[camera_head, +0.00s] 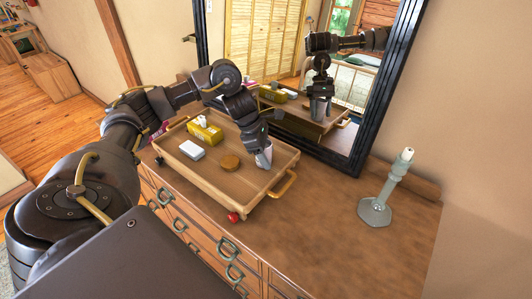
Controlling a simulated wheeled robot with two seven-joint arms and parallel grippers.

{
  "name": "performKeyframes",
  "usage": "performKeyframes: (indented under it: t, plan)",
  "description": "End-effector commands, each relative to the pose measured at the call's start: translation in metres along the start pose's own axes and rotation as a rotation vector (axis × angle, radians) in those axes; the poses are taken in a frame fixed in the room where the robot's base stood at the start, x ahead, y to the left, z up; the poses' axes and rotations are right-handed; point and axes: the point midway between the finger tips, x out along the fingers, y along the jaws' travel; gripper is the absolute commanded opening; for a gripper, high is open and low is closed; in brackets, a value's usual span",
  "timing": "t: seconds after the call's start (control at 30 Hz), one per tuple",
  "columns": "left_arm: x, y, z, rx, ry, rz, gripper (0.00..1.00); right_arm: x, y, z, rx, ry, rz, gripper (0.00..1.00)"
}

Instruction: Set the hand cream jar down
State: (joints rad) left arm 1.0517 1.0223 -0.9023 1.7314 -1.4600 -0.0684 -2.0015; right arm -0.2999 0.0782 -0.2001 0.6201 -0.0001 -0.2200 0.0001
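My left gripper (264,157) points down inside the right end of a wooden tray (222,200) on the dresser. Its grey fingers are close to the tray floor, and I cannot tell whether they are parted or what is between them. My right gripper is not in view.
A yellow tissue box (205,130) and a small white box (192,150) are in the tray. A red round object (234,216) is at the tray's front edge. A grey-green candlestick (376,208) stands right. A mirror (364,130) rises behind. The dresser top (320,230) between tray and candlestick is clear.

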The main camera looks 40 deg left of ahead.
Motion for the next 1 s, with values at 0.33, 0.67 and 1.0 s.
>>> performKeyframes:
  t: [0.33, 0.67, 1.0]
  plan:
    - [-0.003, 0.000, 0.001, 0.000, 0.000, 0.000, 0.63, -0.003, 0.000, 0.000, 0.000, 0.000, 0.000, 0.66]
    - [-0.051, 0.002, 0.002, 0.003, -0.001, 0.007, 0.63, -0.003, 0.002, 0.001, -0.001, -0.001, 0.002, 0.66]
    - [-0.108, 0.001, 0.002, 0.001, -0.001, 0.004, 0.63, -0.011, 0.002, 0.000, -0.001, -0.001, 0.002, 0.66]
